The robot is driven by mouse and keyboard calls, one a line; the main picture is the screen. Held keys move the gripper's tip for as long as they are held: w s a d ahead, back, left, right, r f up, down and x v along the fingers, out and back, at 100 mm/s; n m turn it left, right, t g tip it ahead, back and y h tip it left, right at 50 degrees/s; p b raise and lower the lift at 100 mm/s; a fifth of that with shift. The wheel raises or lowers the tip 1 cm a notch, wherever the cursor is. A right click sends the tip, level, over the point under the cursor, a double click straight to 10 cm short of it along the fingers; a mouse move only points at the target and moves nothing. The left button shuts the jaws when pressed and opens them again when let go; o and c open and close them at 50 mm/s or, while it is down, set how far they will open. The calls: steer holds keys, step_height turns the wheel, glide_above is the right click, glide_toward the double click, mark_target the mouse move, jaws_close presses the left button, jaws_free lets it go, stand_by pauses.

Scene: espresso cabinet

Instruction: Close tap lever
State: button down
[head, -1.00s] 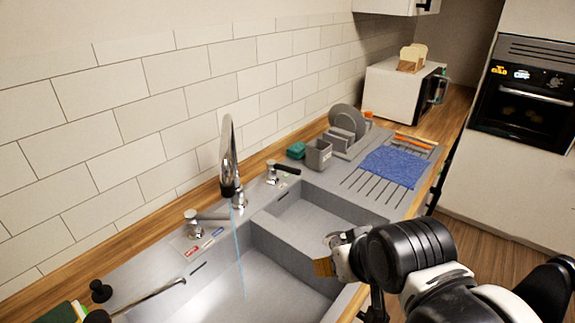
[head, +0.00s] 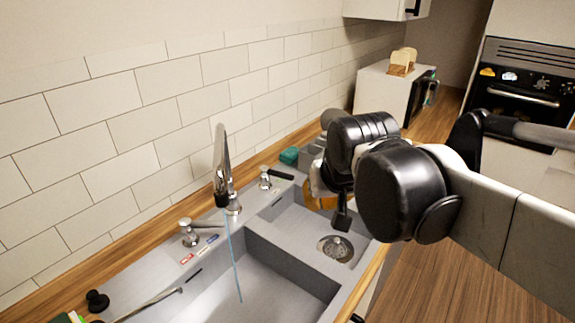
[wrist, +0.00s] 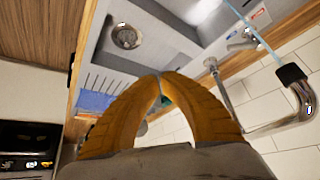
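A chrome tap (head: 223,165) rises behind the sink, and a thin stream of water (head: 234,260) runs from its spout. A chrome lever (head: 190,234) sits left of the tap by red and blue labels. A second lever with a black handle (head: 267,178) sits right of the tap. My gripper (head: 316,203) is over the small basin, right of the black-handled lever and apart from it. In the wrist view my gripper's yellow fingers (wrist: 159,78) meet at the tips with nothing seen between them. The tap spout (wrist: 294,82) and chrome lever (wrist: 241,40) show there at the right.
A green sponge (head: 289,156) lies behind the black-handled lever. My arm hides much of the drying area. The large basin (head: 265,290) is empty apart from the water. A tiled wall (head: 120,120) stands close behind the tap.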

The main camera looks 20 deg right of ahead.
steer(key=w+d+r+m+p, duration=0.15)
steer(key=w+r, duration=0.35)
steer(key=w, duration=0.7)
steer(key=m+g+h+p, duration=0.2)
steer(key=m+g+p, duration=0.15)
steer(key=p, duration=0.25)
glide_above(276, 174)
steer(key=s+d, duration=0.4)
steer(key=s, duration=0.1)
step_height(276, 174, down, 5)
steer(key=shift+m, duration=0.7)
steer(key=w+x, duration=0.1)
steer(key=x, duration=0.5)
steer(key=w+x, duration=0.1)
steer(key=x, duration=0.6)
steer(key=w+r+x, duration=0.1)
steer(key=x, duration=0.6)
steer(key=shift+w+a, duration=0.15)
steer(key=shift+w, duration=0.2)
steer(key=shift+s+a+f, duration=0.15)
steer(key=shift+s+a, duration=0.9)
steer(key=shift+s, duration=0.2)
steer(key=shift+s+a+f+b, duration=0.15)
steer(key=shift+s+a+b, duration=0.1)
steer(key=shift+s+b, duration=0.05)
